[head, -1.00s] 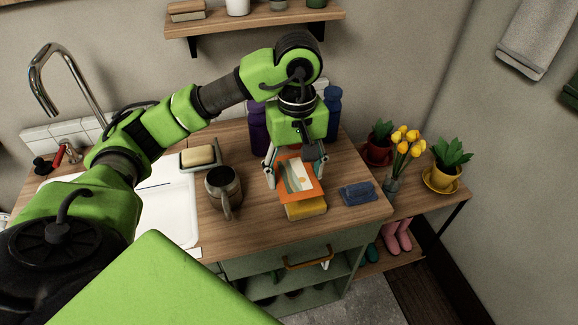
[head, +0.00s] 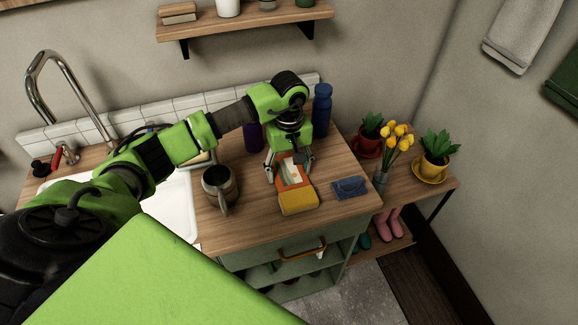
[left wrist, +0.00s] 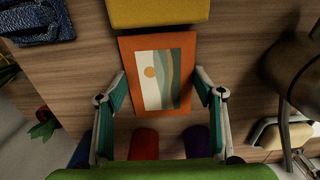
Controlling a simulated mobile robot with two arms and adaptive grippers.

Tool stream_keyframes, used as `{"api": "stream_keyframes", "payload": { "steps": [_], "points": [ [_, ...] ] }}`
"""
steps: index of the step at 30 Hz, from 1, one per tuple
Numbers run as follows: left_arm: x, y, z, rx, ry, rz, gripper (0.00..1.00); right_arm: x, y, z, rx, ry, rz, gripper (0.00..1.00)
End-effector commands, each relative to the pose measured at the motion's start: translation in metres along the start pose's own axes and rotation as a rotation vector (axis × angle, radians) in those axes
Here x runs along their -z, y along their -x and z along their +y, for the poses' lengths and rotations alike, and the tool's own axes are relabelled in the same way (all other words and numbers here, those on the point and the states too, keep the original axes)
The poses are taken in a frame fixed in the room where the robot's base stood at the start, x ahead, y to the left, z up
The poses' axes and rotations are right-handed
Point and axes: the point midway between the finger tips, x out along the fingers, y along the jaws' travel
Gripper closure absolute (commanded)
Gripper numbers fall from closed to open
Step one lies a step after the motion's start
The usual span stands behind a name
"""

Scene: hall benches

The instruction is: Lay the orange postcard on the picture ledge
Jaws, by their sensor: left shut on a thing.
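The orange postcard (head: 292,174) has a pale picture with a sun and green and blue bands. It also shows in the left wrist view (left wrist: 160,75). My left gripper (head: 289,171) is over the wooden counter, fingers pointing down, shut on the postcard. In the left wrist view its two fingers (left wrist: 160,92) flank the card's side edges. A gap between card and counter is hard to judge. A wooden wall shelf (head: 240,22) is at the top; I cannot tell if it is the picture ledge. My right gripper is not in view.
A yellow block (head: 298,204) lies just in front of the card. A dark mug (head: 218,187) stands left, a folded blue cloth (head: 350,187) lies right. A blue bottle (head: 321,110) and a purple bottle (head: 253,137) stand behind. Potted plants stand on the right side table (head: 415,195).

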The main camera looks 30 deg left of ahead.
Motion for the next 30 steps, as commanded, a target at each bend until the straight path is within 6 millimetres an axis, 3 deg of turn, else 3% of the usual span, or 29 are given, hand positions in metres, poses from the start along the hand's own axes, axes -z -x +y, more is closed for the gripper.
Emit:
{"api": "stream_keyframes", "payload": {
  "steps": [8, 9, 11, 23, 26, 30],
  "points": [
    [0.000, -0.004, 0.000, -0.001, 0.000, 0.001, 0.52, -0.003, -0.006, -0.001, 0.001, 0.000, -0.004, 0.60],
    [0.000, -0.003, 0.000, -0.002, 0.000, 0.001, 0.33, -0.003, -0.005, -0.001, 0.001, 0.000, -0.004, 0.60],
    [0.000, -0.002, 0.000, -0.001, 0.000, 0.000, 0.22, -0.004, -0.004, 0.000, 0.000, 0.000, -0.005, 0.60],
    [0.000, 0.002, 0.000, -0.001, 0.000, 0.000, 0.22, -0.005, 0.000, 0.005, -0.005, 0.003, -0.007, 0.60],
    [0.001, 0.010, 0.001, -0.005, -0.001, 0.003, 0.22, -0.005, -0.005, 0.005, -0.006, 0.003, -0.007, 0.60],
    [0.002, 0.038, 0.002, -0.007, -0.001, 0.006, 0.22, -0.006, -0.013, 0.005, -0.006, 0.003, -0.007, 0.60]
  ]
}}
